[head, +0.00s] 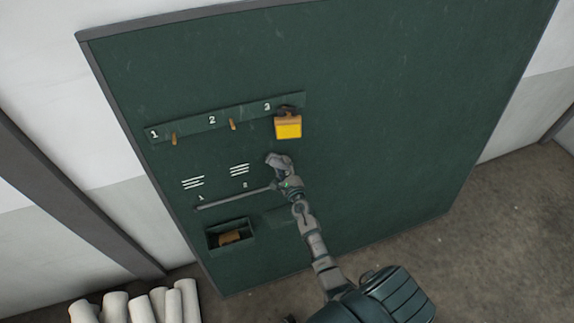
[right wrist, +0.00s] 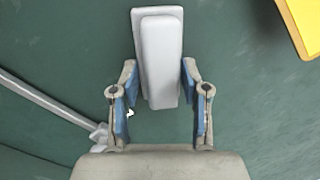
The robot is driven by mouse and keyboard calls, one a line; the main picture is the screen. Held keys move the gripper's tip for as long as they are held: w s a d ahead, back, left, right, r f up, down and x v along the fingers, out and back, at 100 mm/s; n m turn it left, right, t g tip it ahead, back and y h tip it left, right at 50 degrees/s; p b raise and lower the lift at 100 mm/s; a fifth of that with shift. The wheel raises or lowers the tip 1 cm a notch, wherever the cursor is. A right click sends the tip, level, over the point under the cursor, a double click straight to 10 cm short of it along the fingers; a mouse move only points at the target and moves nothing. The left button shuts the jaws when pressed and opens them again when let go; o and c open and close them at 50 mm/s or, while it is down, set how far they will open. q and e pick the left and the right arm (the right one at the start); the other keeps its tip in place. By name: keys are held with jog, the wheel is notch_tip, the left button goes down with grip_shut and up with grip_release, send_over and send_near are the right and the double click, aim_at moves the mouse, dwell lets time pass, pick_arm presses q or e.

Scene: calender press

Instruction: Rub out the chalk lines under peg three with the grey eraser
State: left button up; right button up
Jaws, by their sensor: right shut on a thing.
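My right gripper (head: 280,166) is at the dark green board, below peg three. In the right wrist view its two blue-padded fingers (right wrist: 159,82) are shut on the pale grey eraser (right wrist: 160,45), which lies lengthwise between and beyond the fingertips. The eraser's far face is hidden, so I cannot tell whether it touches the board. A yellow padlock-like piece (head: 288,127) hangs at peg three; its edge also shows in the right wrist view (right wrist: 307,22). No chalk lines show under peg three; the gripper and eraser cover part of that area. My left gripper is not in view.
Chalk lines under peg one (head: 193,182) and under peg two (head: 239,169) are visible. A grey rail (head: 232,199) runs below them. An open box (head: 213,244) holding a brown thing is lower down. White rolls (head: 140,306) stand at bottom left. The board's right side is clear.

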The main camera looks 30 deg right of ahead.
jog(key=shift+w+a, duration=0.2)
jog(key=shift+a, duration=0.6)
jog(key=shift+s, duration=0.15)
jog(key=shift+r+v, duration=0.2)
jog(key=shift+v, duration=0.75)
jog(key=shift+r+v, duration=0.15)
jog(key=shift+v, duration=0.8)
jog(key=shift+r+v, duration=0.2)
jog(key=shift+v, duration=0.75)
jog(key=v, duration=0.3)
jog(key=shift+r, duration=0.3)
